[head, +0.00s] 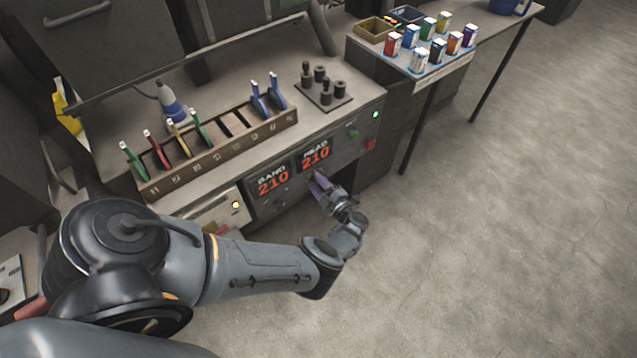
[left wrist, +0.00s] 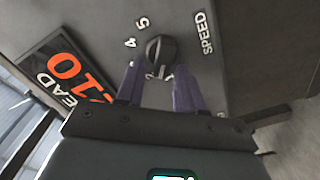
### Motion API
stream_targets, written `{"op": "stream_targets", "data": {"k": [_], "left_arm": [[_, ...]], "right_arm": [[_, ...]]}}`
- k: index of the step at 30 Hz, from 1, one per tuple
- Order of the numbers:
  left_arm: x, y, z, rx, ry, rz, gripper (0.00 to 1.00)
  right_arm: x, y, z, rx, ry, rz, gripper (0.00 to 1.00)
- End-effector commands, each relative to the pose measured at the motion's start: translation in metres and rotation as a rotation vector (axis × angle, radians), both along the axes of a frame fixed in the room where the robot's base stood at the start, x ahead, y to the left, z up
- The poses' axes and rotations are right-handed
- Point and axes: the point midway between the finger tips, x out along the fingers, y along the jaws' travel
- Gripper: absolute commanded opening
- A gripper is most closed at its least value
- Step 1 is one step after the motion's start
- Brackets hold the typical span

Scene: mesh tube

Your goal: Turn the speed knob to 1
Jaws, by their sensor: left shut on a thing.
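The speed knob (left wrist: 160,49) is a dark round knob on the grey panel, beside the printed word SPEED (left wrist: 207,33). The numbers 4 and 5 show beside it; other marks near the fingertips are partly hidden, and I cannot tell which number it points to. My left gripper (left wrist: 159,82) has its two purple fingers on either side of the knob and is shut on it. In the head view my left gripper (head: 319,185) reaches the machine's front just below the READ display (head: 315,155), and it hides the knob. My right gripper is not in view.
A BAND display (head: 272,183) also reads 210. A rack (head: 220,150) of coloured-handled tools and a plate of dark pegs (head: 323,93) stand on the bench above. A side table (head: 440,65) holds several small coloured containers. The floor at right is clear.

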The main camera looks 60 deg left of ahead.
Motion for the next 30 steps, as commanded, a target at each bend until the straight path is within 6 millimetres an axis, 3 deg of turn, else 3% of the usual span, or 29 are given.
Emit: {"op": "stream_targets", "data": {"k": [15, 30], "left_arm": [[-0.0024, -0.0003, -0.0065, 0.058, -0.361, -0.001, 0.07], [-0.0025, -0.0005, -0.0076, 0.070, -0.439, -0.002, 0.07]], "right_arm": [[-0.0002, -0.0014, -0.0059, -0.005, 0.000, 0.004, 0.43], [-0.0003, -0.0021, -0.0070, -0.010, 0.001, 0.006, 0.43]]}}
